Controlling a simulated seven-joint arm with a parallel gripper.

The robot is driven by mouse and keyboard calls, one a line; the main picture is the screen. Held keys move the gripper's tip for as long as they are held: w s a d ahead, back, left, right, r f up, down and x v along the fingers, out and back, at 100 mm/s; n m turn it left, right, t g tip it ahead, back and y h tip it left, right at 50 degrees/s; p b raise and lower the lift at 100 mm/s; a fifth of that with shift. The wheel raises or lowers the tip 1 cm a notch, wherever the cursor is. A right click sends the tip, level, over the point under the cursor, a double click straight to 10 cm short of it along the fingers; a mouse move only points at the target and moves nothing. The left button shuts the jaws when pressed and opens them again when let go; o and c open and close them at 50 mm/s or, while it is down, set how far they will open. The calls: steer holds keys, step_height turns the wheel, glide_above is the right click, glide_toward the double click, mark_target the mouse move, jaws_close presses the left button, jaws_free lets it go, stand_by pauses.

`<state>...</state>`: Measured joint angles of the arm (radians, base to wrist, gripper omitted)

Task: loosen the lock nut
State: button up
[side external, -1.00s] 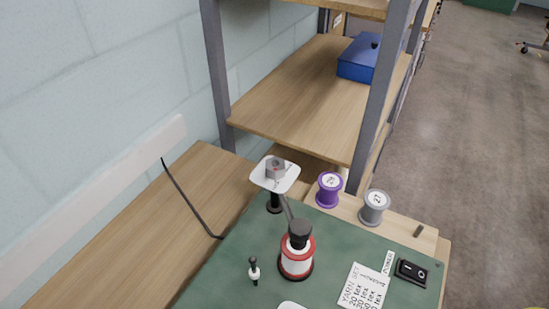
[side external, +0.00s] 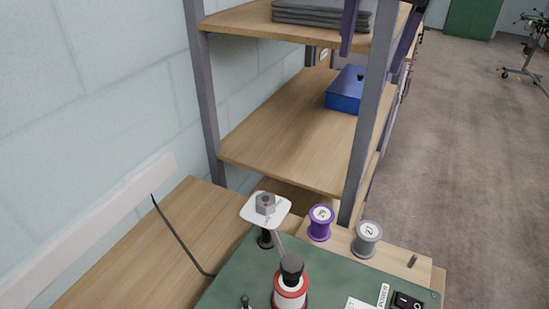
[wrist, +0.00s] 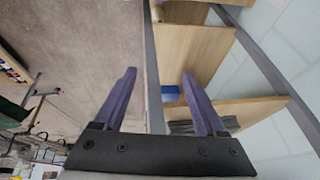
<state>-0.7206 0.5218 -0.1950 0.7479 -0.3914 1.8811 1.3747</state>
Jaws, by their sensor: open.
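A grey hex nut (side external: 265,204), which looks like the lock nut, sits on a white square plate (side external: 280,212) on top of a short black post (side external: 265,240). The post stands at the back left corner of a green panel (side external: 240,272). The nut has a dark reddish centre. The nut is not visible in the wrist view.
A red and white spool with a black knob (side external: 291,285) stands in front of the post. Purple (side external: 320,223) and grey (side external: 367,239) spools stand to the right. A shelf rack (side external: 290,135) with a blue box (side external: 346,89) rises behind. A dark cord (side external: 180,235) lies left.

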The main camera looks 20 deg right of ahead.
steer(key=a+f+n, duration=0.1)
steer(key=a+f, duration=0.4)
steer(key=a, duration=0.5)
steer(key=n, duration=0.2)
glide_toward(265, 199)
steer(key=x, duration=0.8)
steer(key=shift+f, duration=0.25)
jaws_close()
